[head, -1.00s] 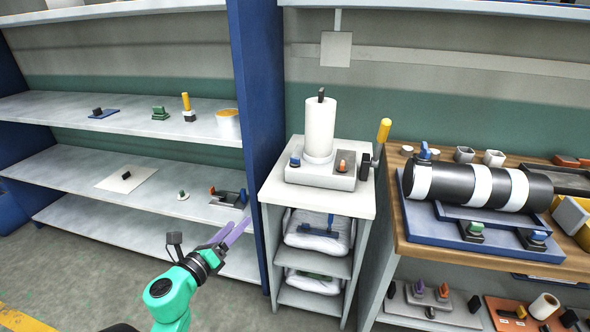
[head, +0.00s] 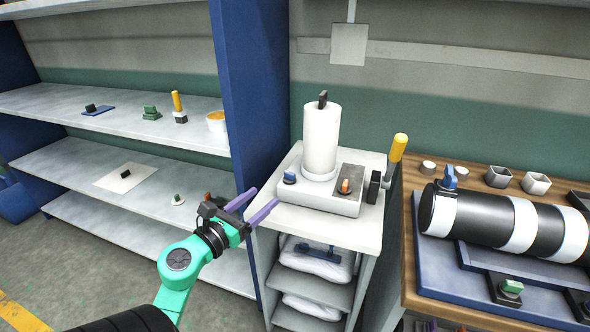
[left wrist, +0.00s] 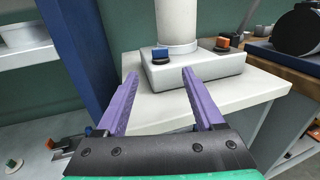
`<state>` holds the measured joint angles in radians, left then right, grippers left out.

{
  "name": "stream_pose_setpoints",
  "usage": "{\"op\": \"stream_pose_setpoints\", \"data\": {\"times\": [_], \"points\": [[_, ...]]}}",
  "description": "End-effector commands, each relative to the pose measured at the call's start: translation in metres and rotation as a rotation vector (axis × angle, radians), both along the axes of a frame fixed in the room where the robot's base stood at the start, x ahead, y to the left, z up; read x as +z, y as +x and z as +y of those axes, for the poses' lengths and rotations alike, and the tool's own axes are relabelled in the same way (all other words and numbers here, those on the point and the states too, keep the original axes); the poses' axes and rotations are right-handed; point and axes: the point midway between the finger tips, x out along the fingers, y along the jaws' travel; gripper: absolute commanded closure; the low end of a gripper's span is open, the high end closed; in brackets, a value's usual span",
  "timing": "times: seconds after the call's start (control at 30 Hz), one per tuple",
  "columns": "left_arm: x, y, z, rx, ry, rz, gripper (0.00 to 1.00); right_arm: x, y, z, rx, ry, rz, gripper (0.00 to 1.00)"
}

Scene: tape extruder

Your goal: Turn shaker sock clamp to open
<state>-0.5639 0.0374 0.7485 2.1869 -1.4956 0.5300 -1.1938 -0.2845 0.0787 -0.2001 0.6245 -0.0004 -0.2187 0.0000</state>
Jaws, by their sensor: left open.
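A white cylinder (head: 321,138) stands upright on a pale square base (head: 318,196) on a small white cabinet. A black tab (head: 323,99) stands up on its top. The base carries a blue knob (head: 290,177) at left and an orange knob (head: 345,186) on a dark panel at right. I cannot tell which of these is the sock clamp. My left gripper (head: 264,197) is open and empty, left of the base near the cabinet's edge. In the left wrist view the blue knob (left wrist: 160,54) shows beyond and between the open purple fingers (left wrist: 160,75). My right gripper is not in view.
A blue post (head: 248,100) stands left of the cabinet (head: 350,235). A yellow-handled lever (head: 398,149) rises at its right. A wooden bench (head: 412,250) with a large black and white cylinder (head: 480,216) is further right. The cabinet top's front is clear.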

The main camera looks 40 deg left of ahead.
Motion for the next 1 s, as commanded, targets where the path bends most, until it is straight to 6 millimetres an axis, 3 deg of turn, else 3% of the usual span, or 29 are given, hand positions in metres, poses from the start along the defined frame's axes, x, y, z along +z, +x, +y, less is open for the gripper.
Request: {"op": "stream_pose_setpoints", "data": {"times": [0.17, 0.4, 0.57, 0.8, 0.83, 0.87, 1.0], "points": [[0.007, 0.047, 0.003, -0.003, 0.0, -0.005, 0.3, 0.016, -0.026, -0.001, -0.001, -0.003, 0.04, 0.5], [0.004, 0.106, 0.008, 0.0, -0.002, -0.004, 0.3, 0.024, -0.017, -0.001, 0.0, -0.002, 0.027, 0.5], [0.002, 0.125, 0.009, 0.0, -0.001, -0.002, 0.3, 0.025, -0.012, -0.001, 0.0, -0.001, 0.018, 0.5], [0.001, 0.127, 0.009, -0.001, 0.0, 0.0, 0.3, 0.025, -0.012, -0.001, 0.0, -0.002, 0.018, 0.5], [0.001, 0.127, 0.009, -0.001, 0.0, 0.0, 0.34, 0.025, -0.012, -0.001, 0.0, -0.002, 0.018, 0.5], [0.001, 0.127, 0.009, -0.001, 0.0, 0.0, 0.45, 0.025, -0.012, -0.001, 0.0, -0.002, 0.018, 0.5], [0.001, 0.127, 0.009, -0.001, 0.0, 0.0, 0.99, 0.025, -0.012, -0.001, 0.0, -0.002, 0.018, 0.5]]}}
